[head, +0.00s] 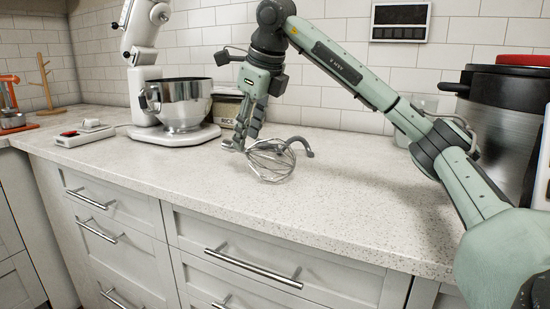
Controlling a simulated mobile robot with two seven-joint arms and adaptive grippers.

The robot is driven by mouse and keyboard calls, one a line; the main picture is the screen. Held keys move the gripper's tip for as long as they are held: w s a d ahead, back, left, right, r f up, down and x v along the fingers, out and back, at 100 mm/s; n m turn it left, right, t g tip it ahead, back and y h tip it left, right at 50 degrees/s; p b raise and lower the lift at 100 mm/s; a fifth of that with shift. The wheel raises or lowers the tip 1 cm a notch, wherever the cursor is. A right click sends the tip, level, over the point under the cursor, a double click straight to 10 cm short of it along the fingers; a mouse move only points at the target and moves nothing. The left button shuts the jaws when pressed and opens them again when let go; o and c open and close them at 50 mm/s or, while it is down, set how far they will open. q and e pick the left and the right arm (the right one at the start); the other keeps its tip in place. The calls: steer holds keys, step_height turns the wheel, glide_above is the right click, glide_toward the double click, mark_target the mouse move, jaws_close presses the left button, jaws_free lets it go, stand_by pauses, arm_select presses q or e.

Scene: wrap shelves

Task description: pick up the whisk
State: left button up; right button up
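A metal wire whisk (271,163) is on or just above the speckled countertop, right of the stand mixer. Its wire loops point toward the front right, and its handle end is at the gripper. My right gripper (237,146) points down at the whisk's handle end, its fingers close to the counter. The fingers overlap from this side, so I cannot tell whether they are shut on the handle. A grey hook-shaped piece (301,145) shows just behind the whisk. My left gripper is out of view.
A white stand mixer with a steel bowl (184,104) stands to the left, with a rice container (226,106) behind. A large dark pot (505,110) stands at the right. A red-and-white item (84,133) lies at the left. The counter's front (340,205) is clear.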

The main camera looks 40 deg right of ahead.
steer(key=x, duration=0.5)
steer(key=shift+w+f, duration=0.1)
steer(key=shift+f, duration=0.1)
steer(key=shift+c, duration=0.2)
jaws_close()
steer(key=shift+r, duration=0.1)
